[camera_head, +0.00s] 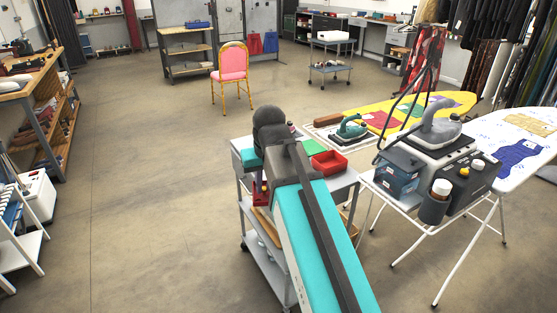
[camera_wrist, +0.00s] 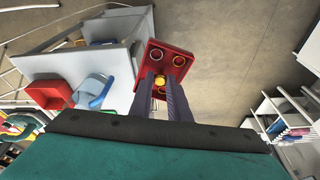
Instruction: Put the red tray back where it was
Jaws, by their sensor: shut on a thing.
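My gripper (camera_wrist: 166,88) is shut on a red tray (camera_wrist: 150,57), a flat rectangular piece with several round ringed sockets. A yellow round piece shows between the fingers at the tray. The held tray is beside the trolley's edge, off its top, over the floor side in the wrist view. In the head view a small dark red part (camera_head: 259,194) shows left of my arm, probably the held tray; my arm hides most of it. Another red item, an open box (camera_head: 329,163), stands on the trolley top and also shows in the wrist view (camera_wrist: 48,94).
The trolley (camera_head: 343,182) has a green item and a blue item on its top and lower shelves with goods. An ironing station (camera_head: 437,150) and ironing boards stand close on the right. A pink chair (camera_head: 234,66) stands beyond.

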